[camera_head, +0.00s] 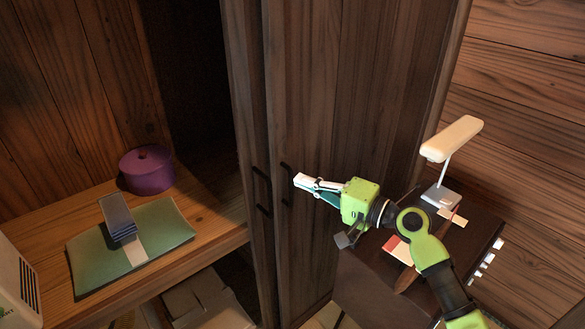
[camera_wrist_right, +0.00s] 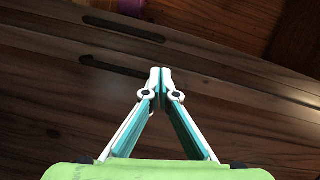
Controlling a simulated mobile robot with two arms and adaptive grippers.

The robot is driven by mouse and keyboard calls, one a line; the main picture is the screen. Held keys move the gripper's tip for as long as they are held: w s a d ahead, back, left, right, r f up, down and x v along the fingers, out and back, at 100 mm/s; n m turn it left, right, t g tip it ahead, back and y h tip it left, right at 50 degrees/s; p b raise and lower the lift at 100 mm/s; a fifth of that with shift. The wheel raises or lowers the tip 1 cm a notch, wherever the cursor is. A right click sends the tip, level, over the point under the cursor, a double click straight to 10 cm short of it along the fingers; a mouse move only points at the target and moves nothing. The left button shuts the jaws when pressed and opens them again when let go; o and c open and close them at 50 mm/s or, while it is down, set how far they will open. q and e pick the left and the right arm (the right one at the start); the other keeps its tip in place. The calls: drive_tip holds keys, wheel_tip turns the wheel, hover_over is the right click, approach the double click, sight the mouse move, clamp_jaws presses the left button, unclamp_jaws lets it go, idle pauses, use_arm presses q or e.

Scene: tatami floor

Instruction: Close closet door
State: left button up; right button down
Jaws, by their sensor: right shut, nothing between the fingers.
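The closet's dark wooden door panels stand in the middle of the head view: a wide one (camera_head: 335,100) and a narrow-looking one (camera_head: 248,90) to its left. Each has a dark handle: one handle (camera_head: 286,184) on the wide panel, the other handle (camera_head: 262,192) on the narrow one. To their left the closet is open, with its shelf exposed. My right gripper (camera_head: 299,181) is shut and empty, its tips close to the wide panel's handle; contact cannot be told. In the wrist view the shut fingertips (camera_wrist_right: 160,72) are over the dark door wood, near both handles. My left gripper is not in view.
On the closet shelf (camera_head: 215,235) are a purple round box (camera_head: 146,171), a green mat (camera_head: 180,222) and a dark folded item (camera_head: 117,216). A dark cabinet (camera_head: 365,280) with a white lamp (camera_head: 452,138) stands at right, beneath my right arm.

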sight(259, 165)
drive_tip(key=x, duration=0.2)
drive_tip(key=p+x, duration=0.1)
drive_tip(key=x, duration=0.1)
drive_tip(key=shift+s+a+r, duration=0.25)
drive_tip(key=shift+a+r, duration=0.05)
drive_tip(key=p+x, duration=0.1)
drive_tip(key=x, duration=0.3)
drive_tip(key=shift+w+f, duration=0.15)
drive_tip(key=shift+w, duration=0.05)
drive_tip(key=shift+w+a+f, duration=0.1)
drive_tip(key=shift+w+a, duration=0.35)
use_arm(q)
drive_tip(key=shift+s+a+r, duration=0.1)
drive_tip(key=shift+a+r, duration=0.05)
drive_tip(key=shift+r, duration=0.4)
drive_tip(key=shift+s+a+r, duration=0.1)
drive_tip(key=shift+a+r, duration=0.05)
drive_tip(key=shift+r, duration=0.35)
use_arm(e)
drive_tip(key=shift+w+a, duration=0.15)
drive_tip(key=shift+a, duration=0.05)
